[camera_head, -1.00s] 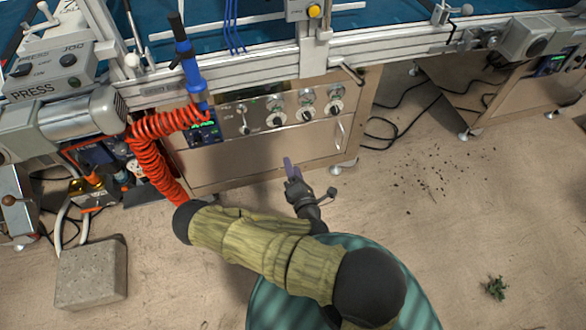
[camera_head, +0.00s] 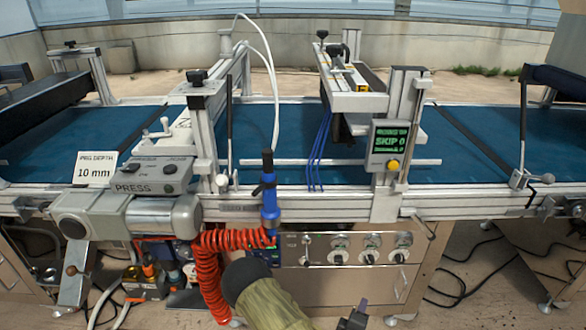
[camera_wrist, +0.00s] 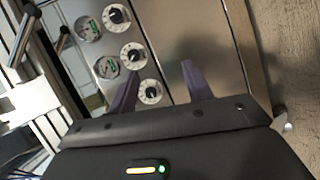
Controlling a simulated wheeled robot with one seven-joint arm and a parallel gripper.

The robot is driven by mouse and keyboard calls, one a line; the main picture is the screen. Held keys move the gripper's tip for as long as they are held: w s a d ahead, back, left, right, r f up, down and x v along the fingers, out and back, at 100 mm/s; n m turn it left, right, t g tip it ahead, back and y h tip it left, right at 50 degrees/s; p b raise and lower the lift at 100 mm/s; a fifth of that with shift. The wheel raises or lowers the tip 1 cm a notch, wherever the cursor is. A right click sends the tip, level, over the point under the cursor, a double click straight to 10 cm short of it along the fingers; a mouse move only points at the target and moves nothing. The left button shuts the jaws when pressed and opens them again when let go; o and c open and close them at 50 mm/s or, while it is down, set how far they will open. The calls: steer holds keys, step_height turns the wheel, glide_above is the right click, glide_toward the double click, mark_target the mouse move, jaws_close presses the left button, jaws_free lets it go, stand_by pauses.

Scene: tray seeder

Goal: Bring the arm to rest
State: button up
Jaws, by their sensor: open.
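My gripper (camera_head: 360,306) only just shows at the bottom edge there, in front of the steel control cabinet (camera_head: 330,285). In the wrist view my gripper (camera_wrist: 160,70) has its two purple fingers apart, with nothing between them. The cabinet's front with several dials (camera_wrist: 133,55) lies beyond the fingers. I cannot tell the exact gap to it.
A coiled red hose (camera_head: 207,275) hangs close beside my arm, below a blue-handled tool (camera_head: 269,205). The press unit (camera_head: 125,215) juts out at left. The blue conveyor belt (camera_head: 470,165) runs across, with a SKIP display (camera_head: 388,143) on its frame. Cables lie on the floor at right.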

steer(key=s+a+r+m+g+y, duration=0.25)
steer(key=s+r+m+g, duration=0.35)
steer(key=r, duration=0.6)
steer(key=s+a+r+m+g+y, duration=0.1)
steer(key=s+r+m+g+y, duration=0.45)
steer(key=r, duration=0.65)
step_height(320, 180, up, 33)
steer(key=s+t+h+p, duration=0.1)
steer(key=p, duration=3.2)
steer(key=shift+s+a+f+h, duration=0.15)
steer(key=shift+s+h, duration=0.25)
steer(key=shift+m+t, duration=0.25)
steer(key=shift+c, duration=0.4)
